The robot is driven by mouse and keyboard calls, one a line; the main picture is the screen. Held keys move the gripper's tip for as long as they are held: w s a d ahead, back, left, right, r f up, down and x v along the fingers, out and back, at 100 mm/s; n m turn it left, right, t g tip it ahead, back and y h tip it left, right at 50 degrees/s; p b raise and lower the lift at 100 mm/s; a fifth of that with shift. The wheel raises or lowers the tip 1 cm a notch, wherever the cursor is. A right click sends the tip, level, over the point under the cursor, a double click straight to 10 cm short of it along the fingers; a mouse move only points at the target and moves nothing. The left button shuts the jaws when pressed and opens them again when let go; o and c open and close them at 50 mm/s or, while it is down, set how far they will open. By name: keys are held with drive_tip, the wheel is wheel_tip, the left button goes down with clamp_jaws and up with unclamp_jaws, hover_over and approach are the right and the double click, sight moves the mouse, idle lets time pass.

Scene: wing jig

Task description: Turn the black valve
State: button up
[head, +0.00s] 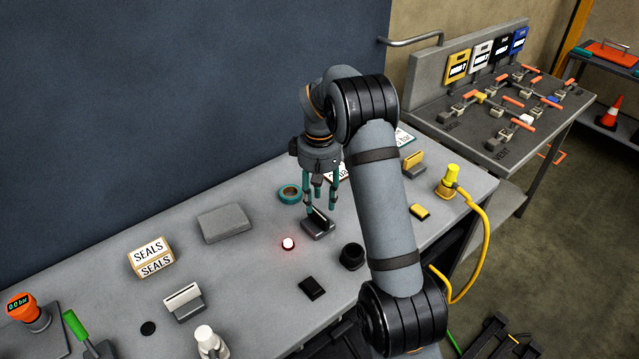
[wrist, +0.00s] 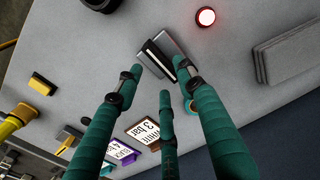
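The orange-handled valves (head: 515,103) sit on the grey panel table at the upper right of the head view, too small to tell which is the black one. A black tag (head: 503,47) hangs on the board behind them. My gripper (head: 322,208) points down over the workbench, far from these valves. Its three teal fingers are spread, and they also show in the wrist view (wrist: 157,75). A black plate with a pale edge stands in a grey holder (head: 318,228) just below and between the fingertips; I see no clear grip on it. The holder also shows in the wrist view (wrist: 170,43).
Near my gripper are a teal tape roll (head: 289,194), a grey block (head: 224,222), a lit red-white button (head: 288,243) and a black cup (head: 352,256). A yellow fitting with a hose (head: 448,182) stands at the bench's right end. A gap separates bench and valve table.

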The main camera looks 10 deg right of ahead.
sight(320, 213)
wheel_tip(320, 213, up, 7)
drive_tip(key=shift+f, duration=0.2)
idle(0.4)
wheel_tip(320, 213, down, 12)
drive_tip(key=shift+f, duration=0.1)
idle(0.4)
